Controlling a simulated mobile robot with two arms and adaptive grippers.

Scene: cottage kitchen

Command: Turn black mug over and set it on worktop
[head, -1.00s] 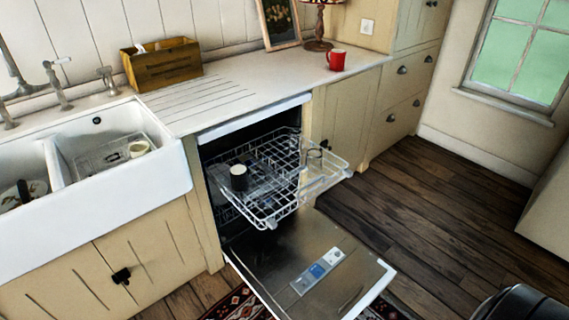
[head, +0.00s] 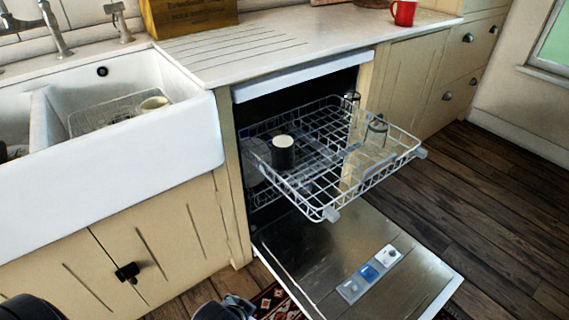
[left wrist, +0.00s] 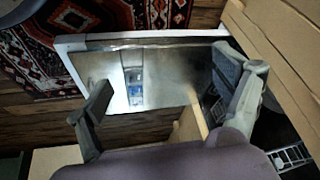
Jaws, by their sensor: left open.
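The black mug (head: 283,153) stands in the pulled-out upper rack (head: 330,212) of the dishwasher. It has a dark side and a pale round top; I cannot tell whether that top is its mouth or its base. The pale worktop (head: 330,45) runs above the dishwasher. My left gripper (head: 228,309) shows only at the bottom edge of the head view, low and well short of the rack. In the left wrist view the left gripper (left wrist: 172,108) is open and empty, with the open dishwasher door beyond it. My right gripper is not in view.
The dishwasher door (head: 330,275) hangs open below the rack. A clear glass (head: 376,130) stands at the rack's right. A red mug (head: 403,12) and a wooden box (head: 190,15) sit on the worktop, with clear space between. The white sink (head: 190,120) is left, holding a cream cup (head: 154,104).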

